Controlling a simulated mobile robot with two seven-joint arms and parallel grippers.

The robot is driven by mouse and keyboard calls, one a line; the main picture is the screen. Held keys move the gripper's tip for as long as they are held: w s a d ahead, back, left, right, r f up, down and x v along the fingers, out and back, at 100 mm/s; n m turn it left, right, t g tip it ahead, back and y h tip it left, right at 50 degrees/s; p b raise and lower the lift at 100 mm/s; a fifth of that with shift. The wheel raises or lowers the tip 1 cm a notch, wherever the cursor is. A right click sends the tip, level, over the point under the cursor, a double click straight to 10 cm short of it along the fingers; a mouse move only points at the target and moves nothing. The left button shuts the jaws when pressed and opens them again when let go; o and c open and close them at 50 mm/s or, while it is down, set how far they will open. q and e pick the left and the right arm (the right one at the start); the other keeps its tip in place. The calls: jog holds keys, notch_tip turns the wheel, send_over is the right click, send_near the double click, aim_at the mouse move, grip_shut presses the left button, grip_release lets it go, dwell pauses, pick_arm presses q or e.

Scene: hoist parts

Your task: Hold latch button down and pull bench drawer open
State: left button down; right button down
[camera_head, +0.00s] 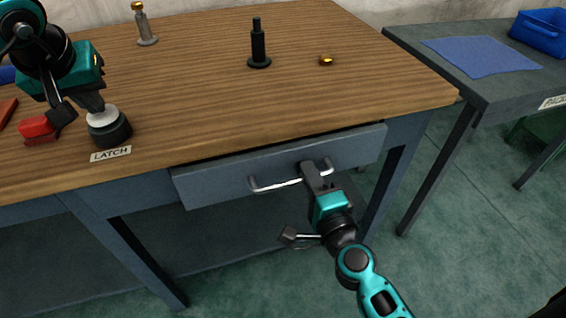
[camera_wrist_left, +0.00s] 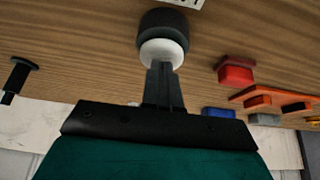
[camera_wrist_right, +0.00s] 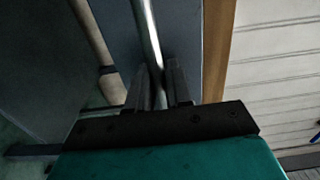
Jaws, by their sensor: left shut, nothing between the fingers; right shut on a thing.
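The latch button (camera_head: 108,127) is a white cap on a dark round base, near the front left edge of the bench, behind the LATCH label (camera_head: 110,154). My left gripper (camera_head: 97,106) is shut and empty, its fingertips at the white cap; the cap also shows in the left wrist view (camera_wrist_left: 160,53). I cannot tell how far the cap is pressed. The grey drawer (camera_head: 225,177) sits under the bench top, with a dark gap along its top edge. My right gripper (camera_head: 312,172) is shut on the drawer's metal bar handle (camera_head: 275,185); the handle runs between its fingers in the right wrist view (camera_wrist_right: 150,45).
On the bench top stand a black post (camera_head: 258,45), a metal post (camera_head: 145,25), a small brass part (camera_head: 326,60) and a red block (camera_head: 37,129). A side table (camera_head: 490,85) with a blue mat stands at right. Floor before the drawer is clear apart from my arm.

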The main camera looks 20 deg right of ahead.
pick_arm(q)
jog(key=shift+f, duration=0.15)
pick_arm(e)
jog(key=s, duration=0.7)
dwell(0.7)
jog(key=shift+s+f, duration=0.1)
jog(key=c, duration=1)
grip_release()
